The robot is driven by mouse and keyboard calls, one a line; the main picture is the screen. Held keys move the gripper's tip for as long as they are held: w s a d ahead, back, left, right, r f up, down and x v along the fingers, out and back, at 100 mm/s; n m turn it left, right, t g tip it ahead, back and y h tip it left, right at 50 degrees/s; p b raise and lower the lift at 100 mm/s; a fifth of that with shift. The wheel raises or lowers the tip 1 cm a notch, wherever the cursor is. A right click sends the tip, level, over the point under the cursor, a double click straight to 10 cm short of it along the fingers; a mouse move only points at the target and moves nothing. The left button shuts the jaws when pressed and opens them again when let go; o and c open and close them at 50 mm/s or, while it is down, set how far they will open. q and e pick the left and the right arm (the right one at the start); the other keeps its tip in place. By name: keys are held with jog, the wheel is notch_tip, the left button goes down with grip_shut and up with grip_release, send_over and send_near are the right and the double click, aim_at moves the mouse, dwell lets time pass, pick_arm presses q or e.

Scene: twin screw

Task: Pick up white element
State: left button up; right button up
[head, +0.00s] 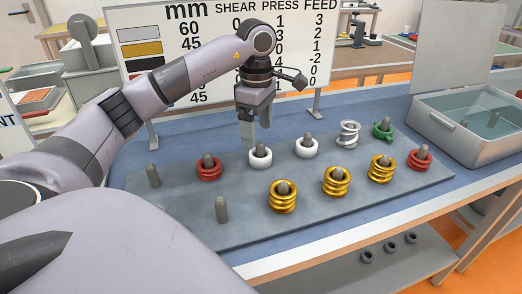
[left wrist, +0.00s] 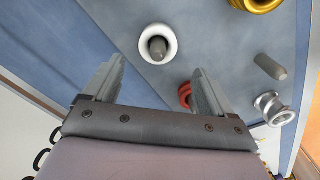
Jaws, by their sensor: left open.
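Two white elements sit around grey pegs in the back row of a grey board. The left one (head: 260,163) is just below my left gripper (head: 254,138) in the head view. The right one (head: 307,154) stands beside it. In the left wrist view a white element (left wrist: 144,46) lies around its peg, just ahead of the gap between the fingertips. My left gripper (left wrist: 158,65) is open and empty there, its fingers apart on either side of that gap. My right gripper is not in view.
Red (head: 209,175), gold (head: 283,206), silver (head: 348,140) and green (head: 382,135) elements stand on other pegs nearby. Bare pegs (head: 221,209) rise from the front and left of the board. A lidded grey bin (head: 465,148) stands at right; a number sign is behind.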

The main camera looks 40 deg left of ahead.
aim_at(262, 143)
pick_arm(q)
jog(key=f, duration=0.4)
jog(key=f+p, duration=0.1)
jog(key=f, duration=0.2)
jog(key=shift+w+d, duration=0.3)
jog(key=shift+d, duration=0.1)
jog(key=shift+c, duration=0.3)
jog(key=c, duration=1.1)
jog(key=shift+r, duration=0.1)
